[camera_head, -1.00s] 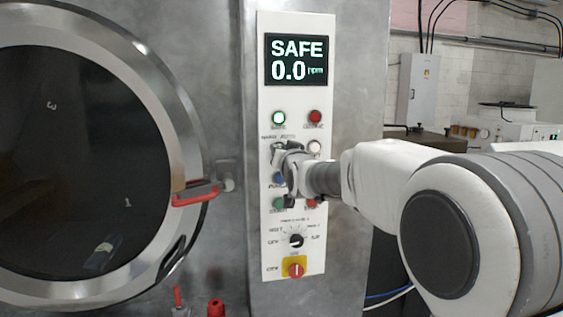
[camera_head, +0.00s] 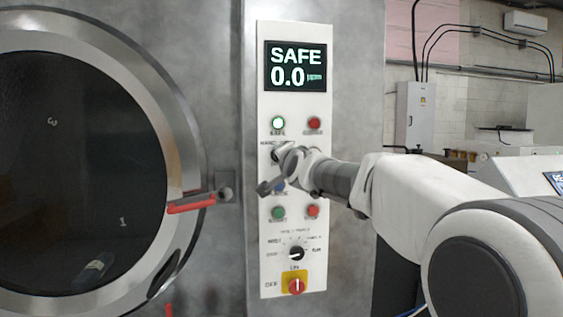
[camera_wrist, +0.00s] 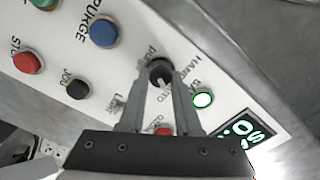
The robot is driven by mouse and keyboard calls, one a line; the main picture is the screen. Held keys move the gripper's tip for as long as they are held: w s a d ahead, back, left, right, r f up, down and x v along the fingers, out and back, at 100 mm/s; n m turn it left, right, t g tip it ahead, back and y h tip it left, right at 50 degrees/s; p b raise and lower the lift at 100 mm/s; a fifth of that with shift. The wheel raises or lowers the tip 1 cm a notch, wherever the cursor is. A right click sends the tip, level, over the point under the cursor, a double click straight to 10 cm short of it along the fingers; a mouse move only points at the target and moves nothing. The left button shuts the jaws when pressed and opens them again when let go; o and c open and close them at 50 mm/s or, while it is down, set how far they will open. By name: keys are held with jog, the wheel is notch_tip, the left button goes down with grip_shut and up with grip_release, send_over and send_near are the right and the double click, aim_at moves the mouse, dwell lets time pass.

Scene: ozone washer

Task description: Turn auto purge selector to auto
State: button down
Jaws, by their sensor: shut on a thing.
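The auto purge selector appears as a black rotary knob with a pale pointer in the wrist view (camera_wrist: 160,70), on the white control panel (camera_wrist: 135,35). Small lettering surrounds it, only partly legible. My gripper (camera_wrist: 164,84) has its two grey fingers closed on this knob, one on each side. In the head view my gripper (camera_head: 278,162) is at the panel's upper-left control, below the green light, and hides most of the knob. The knob's exact setting is hard to read.
A blue button (camera_wrist: 103,32) labelled PURGE, a red button (camera_wrist: 27,62) and a black knob (camera_wrist: 77,90) are nearby. Lower down are a dial (camera_head: 296,253) and a red-yellow switch (camera_head: 295,286). The round door's red handle (camera_head: 191,203) sticks out left of the panel.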

jog(key=shift+m, duration=0.3)
jog(key=c, duration=0.6)
grip_release()
jog(key=shift+c, duration=0.2)
jog(key=b+v, duration=1)
jog(key=v, duration=0.7)
jog(key=shift+s, duration=0.25)
jog(key=shift+d, duration=0.1)
